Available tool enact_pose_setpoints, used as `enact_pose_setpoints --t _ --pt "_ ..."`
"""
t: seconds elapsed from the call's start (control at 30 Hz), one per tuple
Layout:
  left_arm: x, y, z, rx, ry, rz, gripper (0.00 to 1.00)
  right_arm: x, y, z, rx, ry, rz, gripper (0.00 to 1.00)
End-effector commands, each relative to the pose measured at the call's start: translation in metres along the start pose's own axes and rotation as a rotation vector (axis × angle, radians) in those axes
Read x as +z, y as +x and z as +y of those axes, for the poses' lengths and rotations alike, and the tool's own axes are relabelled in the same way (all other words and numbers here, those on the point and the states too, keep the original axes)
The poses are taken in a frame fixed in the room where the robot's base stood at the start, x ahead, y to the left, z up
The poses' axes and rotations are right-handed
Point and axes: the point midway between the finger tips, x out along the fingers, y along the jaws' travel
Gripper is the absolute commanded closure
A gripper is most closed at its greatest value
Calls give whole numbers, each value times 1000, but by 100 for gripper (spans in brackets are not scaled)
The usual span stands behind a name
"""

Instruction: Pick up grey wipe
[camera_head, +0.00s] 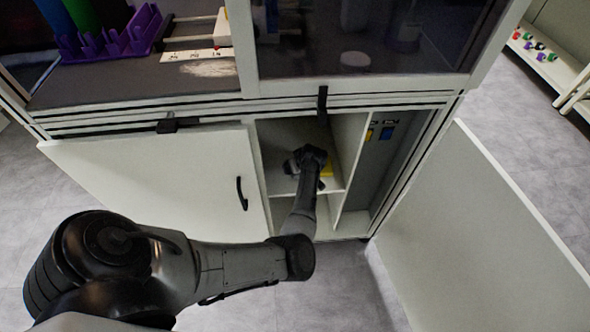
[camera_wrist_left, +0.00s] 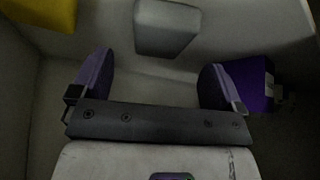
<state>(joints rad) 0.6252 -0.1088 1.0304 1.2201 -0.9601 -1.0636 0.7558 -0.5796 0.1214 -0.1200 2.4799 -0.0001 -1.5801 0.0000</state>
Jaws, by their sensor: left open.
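The grey wipe (camera_wrist_left: 167,27) is a light grey block-like piece at the top middle of the left wrist view. It lies in front of my left gripper (camera_wrist_left: 157,62), roughly between the lines of its two fingers, and the fingers do not touch it. The left gripper is open with nothing between its fingers. In the head view my left arm reaches into the open cabinet compartment, with the gripper (camera_head: 308,160) above its shelf. The arm and gripper seem to hide the grey wipe there. My right gripper shows in neither view.
A yellow block (camera_wrist_left: 45,12) lies at upper left and a purple block (camera_wrist_left: 250,82) sits right beside the right finger. Compartment walls are close on both sides. The cabinet's right door (camera_head: 480,230) stands open; the left panel (camera_head: 165,180) has a black handle.

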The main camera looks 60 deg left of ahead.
Motion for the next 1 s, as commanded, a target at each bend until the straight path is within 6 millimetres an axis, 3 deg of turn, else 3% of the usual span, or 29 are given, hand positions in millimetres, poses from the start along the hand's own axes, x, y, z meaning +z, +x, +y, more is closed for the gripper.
enact_pose_setpoints --t 0.3,0.57,1.0 --pt "2 41 0 0 0 1 6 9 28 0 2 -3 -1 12" --pt "1 42 0 1 1 0 7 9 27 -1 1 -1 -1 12" --pt "1 41 0 0 1 0 49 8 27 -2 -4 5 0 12"
